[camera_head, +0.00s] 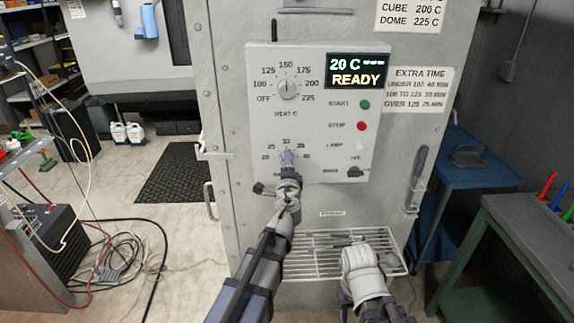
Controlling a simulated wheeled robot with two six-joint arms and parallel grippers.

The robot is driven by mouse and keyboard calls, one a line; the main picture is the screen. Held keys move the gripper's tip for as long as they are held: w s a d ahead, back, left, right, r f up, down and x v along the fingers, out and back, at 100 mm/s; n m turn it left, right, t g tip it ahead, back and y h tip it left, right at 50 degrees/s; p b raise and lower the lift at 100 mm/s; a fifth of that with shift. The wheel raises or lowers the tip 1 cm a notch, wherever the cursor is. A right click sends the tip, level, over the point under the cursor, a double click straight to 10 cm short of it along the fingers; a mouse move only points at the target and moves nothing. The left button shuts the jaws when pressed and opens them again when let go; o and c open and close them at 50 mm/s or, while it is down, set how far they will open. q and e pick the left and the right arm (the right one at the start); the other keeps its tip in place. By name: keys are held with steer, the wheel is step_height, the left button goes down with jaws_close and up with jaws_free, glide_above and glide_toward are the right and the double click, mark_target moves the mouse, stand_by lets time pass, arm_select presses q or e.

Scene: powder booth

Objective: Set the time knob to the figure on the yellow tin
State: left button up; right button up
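The time knob (287,157) is on the lower part of the pale control panel (262,120), inside a dial marked 20, 25, 30, 35 and 40. My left gripper (288,170) is right at this knob and covers much of it. I cannot tell whether its fingers hold the knob or only stand in front of it. The knob's pointer is too small and hidden to read. My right gripper (352,243) is low in front of the wire shelf (312,262), and its fingers are not clear. No yellow tin is in view.
Green start (365,104) and red stop (362,126) buttons are to the right. An extra time sign (419,90) is beside the panel. A handle (415,180) sticks out at right.

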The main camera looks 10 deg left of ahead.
arm_select(q)
steer(key=shift+o, duration=1.3)
steer(key=v, duration=0.7)
steer(key=shift+s, duration=0.4)
steer(key=shift+f, duration=0.1)
steer(key=s+f+n+g+y, duration=0.2)
steer(key=s+f+n+g, duration=0.75)
steer(key=f, duration=0.35)
steer(key=s+d+f+n+g+h, duration=0.1)
steer(key=s+d+f+g, duration=0.3)
steer(key=s, duration=0.4)
steer(key=s+d+f+n+g+h, duration=0.1)
steer(key=s+d+f+g+h, duration=0.2)
steer(key=s+d, duration=0.4)
steer(key=shift+s+d+f+g+h, duration=0.2)
steer(key=shift+s+f+g+h, duration=0.15)
steer(key=shift+f+h, duration=0.2)
